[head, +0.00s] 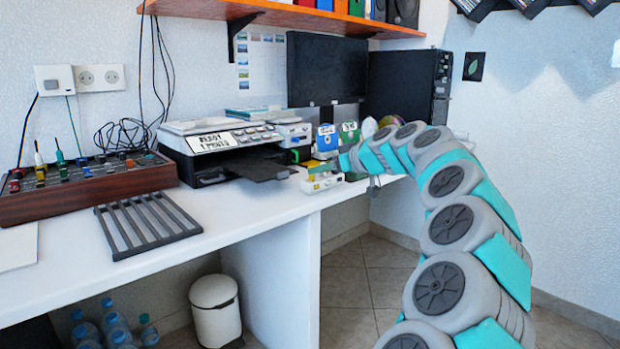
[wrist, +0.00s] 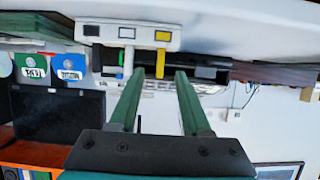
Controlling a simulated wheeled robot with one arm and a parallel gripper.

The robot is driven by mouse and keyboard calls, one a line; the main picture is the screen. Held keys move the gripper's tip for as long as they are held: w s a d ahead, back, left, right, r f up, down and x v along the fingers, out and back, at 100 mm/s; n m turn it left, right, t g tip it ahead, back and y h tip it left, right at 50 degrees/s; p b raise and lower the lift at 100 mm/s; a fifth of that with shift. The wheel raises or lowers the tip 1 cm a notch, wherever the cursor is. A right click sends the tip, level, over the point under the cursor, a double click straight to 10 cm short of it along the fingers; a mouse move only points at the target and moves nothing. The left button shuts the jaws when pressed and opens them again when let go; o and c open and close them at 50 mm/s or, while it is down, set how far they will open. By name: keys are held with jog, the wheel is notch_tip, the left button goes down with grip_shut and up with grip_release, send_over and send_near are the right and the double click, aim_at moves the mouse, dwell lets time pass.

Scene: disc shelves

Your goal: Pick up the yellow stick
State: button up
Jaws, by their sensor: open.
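The yellow stick (wrist: 160,62) shows in the wrist view, attached to or standing in a small white holder (wrist: 102,32) with black, white and yellow squares on its face. My gripper (wrist: 160,74) is open. Its two green fingers point toward the holder, and the stick appears in the gap between the fingertips, with nothing gripped. I cannot tell how far the tips are from it in depth. In the head view the white holder (head: 322,184) stands near the desk's front edge, just below the end of my arm. The stick is too small there to make out clearly.
A white stick (wrist: 128,62) stands close beside the yellow one. Blue and green disc boxes (head: 327,138) stand behind the holder. A printer (head: 225,145) with its tray out is to the left. A monitor (head: 327,68) and black computer tower (head: 408,85) are behind.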

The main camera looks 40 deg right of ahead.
aim_at(311, 177)
jog(key=x, duration=0.5)
jog(key=shift+f, duration=0.1)
grip_shut()
dwell(0.5)
